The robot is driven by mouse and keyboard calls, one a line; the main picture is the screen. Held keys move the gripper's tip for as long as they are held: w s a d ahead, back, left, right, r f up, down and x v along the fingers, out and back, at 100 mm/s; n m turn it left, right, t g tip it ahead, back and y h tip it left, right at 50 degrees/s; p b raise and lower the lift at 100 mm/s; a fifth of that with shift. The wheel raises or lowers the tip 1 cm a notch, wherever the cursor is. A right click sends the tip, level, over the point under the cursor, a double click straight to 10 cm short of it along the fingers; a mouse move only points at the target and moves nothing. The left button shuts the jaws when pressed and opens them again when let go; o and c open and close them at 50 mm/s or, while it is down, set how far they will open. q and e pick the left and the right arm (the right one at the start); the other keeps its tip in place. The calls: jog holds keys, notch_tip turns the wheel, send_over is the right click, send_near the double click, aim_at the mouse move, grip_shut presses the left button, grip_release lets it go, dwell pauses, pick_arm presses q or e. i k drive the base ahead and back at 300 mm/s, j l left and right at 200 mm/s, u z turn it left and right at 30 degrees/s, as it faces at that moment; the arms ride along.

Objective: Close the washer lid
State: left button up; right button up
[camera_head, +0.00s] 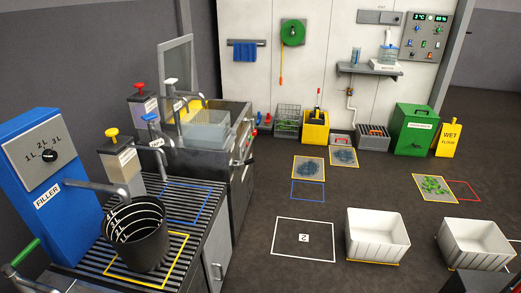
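The washer (240,150) is a steel cabinet at the left, against the back wall. Its lid (177,62), a framed clear panel, stands upright and open at the rear of the washer. A pale translucent tub (206,130) sits in the open top. Neither of my grippers can be made out. A dark shape cuts into the bottom right edge, and I cannot tell whether it is part of me.
A blue filler (45,170) and a black bucket (136,235) stand on the slatted counter in front of the washer. Taps with coloured knobs rise beside it. Two white crates (377,238) (474,246) stand on the floor at right. The middle floor is mostly clear.

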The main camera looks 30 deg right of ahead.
aim_at(162, 47)
jog(key=i+l+z, duration=0.4)
jog(key=i+l, duration=0.55)
jog(key=l, duration=0.45)
jog(key=i+l+z, duration=0.3)
jog(key=i+l, duration=0.6)
